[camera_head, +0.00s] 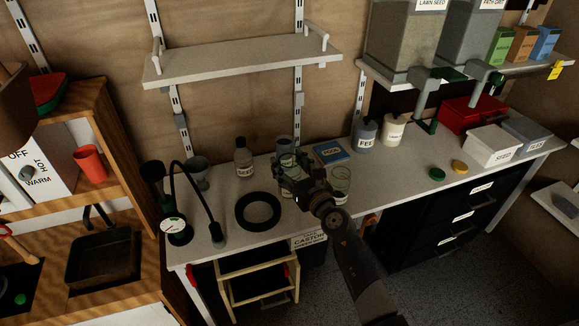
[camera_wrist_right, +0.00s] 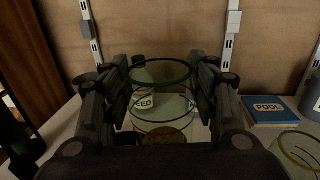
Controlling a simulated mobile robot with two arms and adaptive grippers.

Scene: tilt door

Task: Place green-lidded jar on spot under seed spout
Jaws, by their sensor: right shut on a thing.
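A clear glass jar with a green rim (camera_wrist_right: 160,76) is between the fingers of my right gripper (camera_wrist_right: 160,98), which is shut on it. It looks upright; no lid shows on it. In the head view my right gripper (camera_head: 291,172) is over the bench, around the jar (camera_head: 288,160). The lawn seed hopper (camera_head: 402,40) hangs at upper right, with a grey pipe spout (camera_head: 422,98) pointing down. My left gripper is not in view.
A second glass jar (camera_head: 341,178) stands right of my right gripper. A blue pool box (camera_head: 331,152), a feed bottle (camera_head: 365,134) and a cream tub (camera_head: 394,129) stand behind. A yellow disc (camera_head: 459,167) and a white bin (camera_head: 491,147) are further right. The bench between is clear.

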